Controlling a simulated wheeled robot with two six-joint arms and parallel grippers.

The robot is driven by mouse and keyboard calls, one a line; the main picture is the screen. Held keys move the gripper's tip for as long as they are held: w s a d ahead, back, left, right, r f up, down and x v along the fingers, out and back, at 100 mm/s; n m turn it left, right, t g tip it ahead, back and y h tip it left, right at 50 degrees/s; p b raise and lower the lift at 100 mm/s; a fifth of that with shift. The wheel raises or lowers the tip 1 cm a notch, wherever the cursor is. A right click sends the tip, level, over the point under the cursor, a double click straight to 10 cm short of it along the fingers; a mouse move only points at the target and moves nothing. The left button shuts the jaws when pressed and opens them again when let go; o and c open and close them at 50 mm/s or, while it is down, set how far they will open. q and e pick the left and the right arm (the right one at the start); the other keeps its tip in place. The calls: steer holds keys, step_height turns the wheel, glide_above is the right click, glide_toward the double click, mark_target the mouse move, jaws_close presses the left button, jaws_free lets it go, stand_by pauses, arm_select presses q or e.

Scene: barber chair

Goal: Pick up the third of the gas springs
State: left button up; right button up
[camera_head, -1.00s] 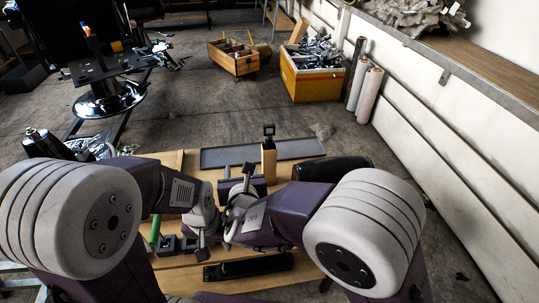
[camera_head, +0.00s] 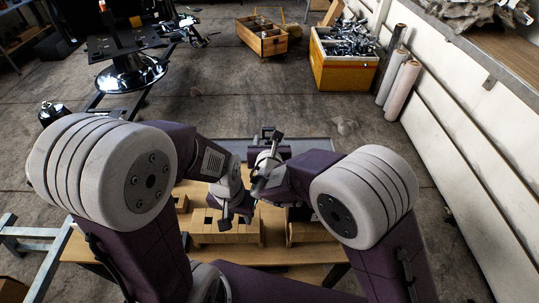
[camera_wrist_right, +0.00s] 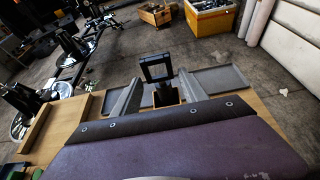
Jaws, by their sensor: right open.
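My right gripper (camera_head: 268,147) is at the far side of the workbench. In the right wrist view its two fingers stand apart (camera_wrist_right: 160,78), with an upright black square frame (camera_wrist_right: 158,66) on a wooden block showing between or beyond them. I cannot tell whether it touches either finger. My left gripper (camera_head: 226,212) is lower, over the wooden blocks, and its jaws are too small to read. I cannot pick out the gas springs for certain; my arms hide much of the bench.
The wooden bench (camera_head: 300,256) carries slotted wooden blocks (camera_head: 222,238). A grey tray (camera_head: 317,145) lies at its far edge. A wooden tray (camera_wrist_right: 55,143) is at the left. A yellow box (camera_head: 340,74), a wooden crate (camera_head: 262,42) and rolls (camera_head: 402,86) stand on the floor beyond.

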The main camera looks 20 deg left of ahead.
steer(key=x, duration=0.6)
steer(key=shift+p, duration=0.4)
jaws_close()
stand_by(1.0)
